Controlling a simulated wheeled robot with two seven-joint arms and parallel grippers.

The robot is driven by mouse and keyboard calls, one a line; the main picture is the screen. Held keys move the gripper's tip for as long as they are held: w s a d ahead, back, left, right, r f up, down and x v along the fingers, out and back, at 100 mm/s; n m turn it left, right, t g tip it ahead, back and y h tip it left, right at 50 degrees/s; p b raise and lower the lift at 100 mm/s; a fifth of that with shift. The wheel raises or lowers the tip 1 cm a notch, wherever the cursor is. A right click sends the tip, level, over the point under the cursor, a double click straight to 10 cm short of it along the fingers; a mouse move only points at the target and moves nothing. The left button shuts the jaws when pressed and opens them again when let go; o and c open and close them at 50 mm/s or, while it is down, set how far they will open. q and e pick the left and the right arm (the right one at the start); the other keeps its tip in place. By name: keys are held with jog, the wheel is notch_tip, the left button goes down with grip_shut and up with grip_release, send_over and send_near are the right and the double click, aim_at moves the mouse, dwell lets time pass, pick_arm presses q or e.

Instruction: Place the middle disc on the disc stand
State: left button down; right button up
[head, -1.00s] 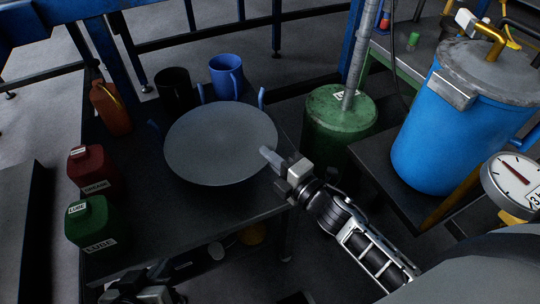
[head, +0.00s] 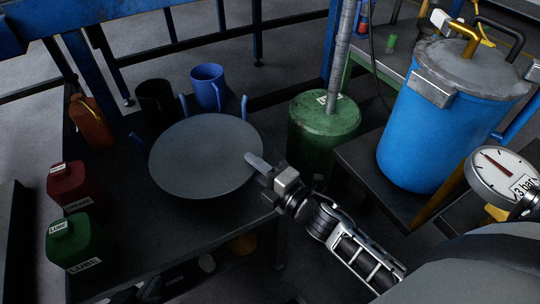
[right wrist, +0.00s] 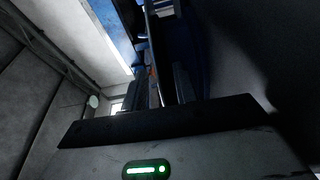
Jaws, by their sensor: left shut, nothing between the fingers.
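The grey disc (head: 205,157) lies roughly level, low over the dark table. Blue prongs (head: 243,108) stand around its rim; I take them for the disc stand, whose base is hidden under the disc. My right gripper (head: 254,162) is at the disc's right edge, with one finger showing over the rim. In the right wrist view its two dark fingers (right wrist: 160,92) show, but how tightly they close on the rim is unclear. Whether the disc rests fully on the stand is hidden. My left gripper (head: 150,290) is shut and empty at the bottom edge of the head view.
A black mug (head: 155,98) and a blue mug (head: 207,88) stand behind the disc. An orange can (head: 92,125), a red grease can (head: 70,184) and a green lube can (head: 75,243) line the left side. A green drum (head: 322,125) and a blue pot (head: 430,130) stand right.

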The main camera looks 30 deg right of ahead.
jog(key=p+v, duration=0.1)
jog(key=v, duration=1.5)
